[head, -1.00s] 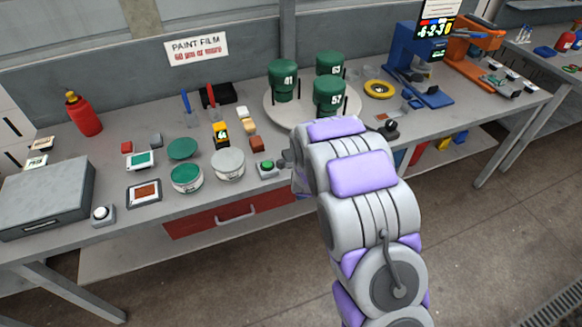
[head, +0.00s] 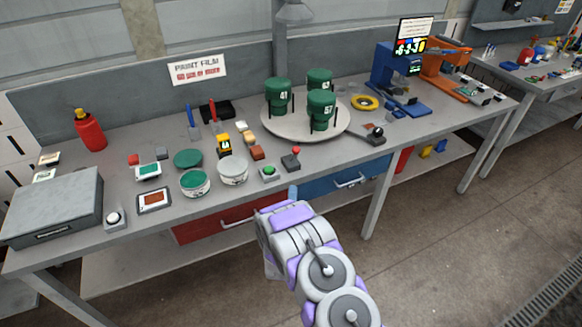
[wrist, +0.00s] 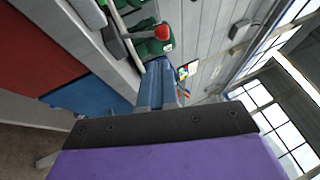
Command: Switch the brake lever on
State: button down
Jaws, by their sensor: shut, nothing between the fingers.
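A small lever with a red ball knob (head: 296,150) stands on a dark base (head: 291,163) near the front edge of the workbench. The knob also shows at the top of the wrist view (wrist: 162,32). A second lever with a dark knob (head: 376,132) is on a flat plate right of the turntable; no label shows which is the brake lever. My gripper (head: 292,192) is in front of the bench edge, just below the red-knobbed lever and apart from it. Its blue fingers (wrist: 156,84) are shut and empty in the wrist view.
A green button box (head: 269,172) sits just left of the red-knobbed lever. Behind are the round turntable (head: 338,127) and its green cylinders (head: 320,109). White and green tins (head: 232,170) stand further left. A blue drawer (head: 340,181) is under the bench.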

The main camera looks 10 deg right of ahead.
aim_at(295, 154)
jog(key=b+x, duration=0.3)
jog(key=x, duration=1)
jog(key=shift+w+d+r+b, duration=0.2)
jog(key=shift+r+b, duration=0.05)
jog(key=shift+b, duration=0.05)
jog(key=shift+d, duration=0.1)
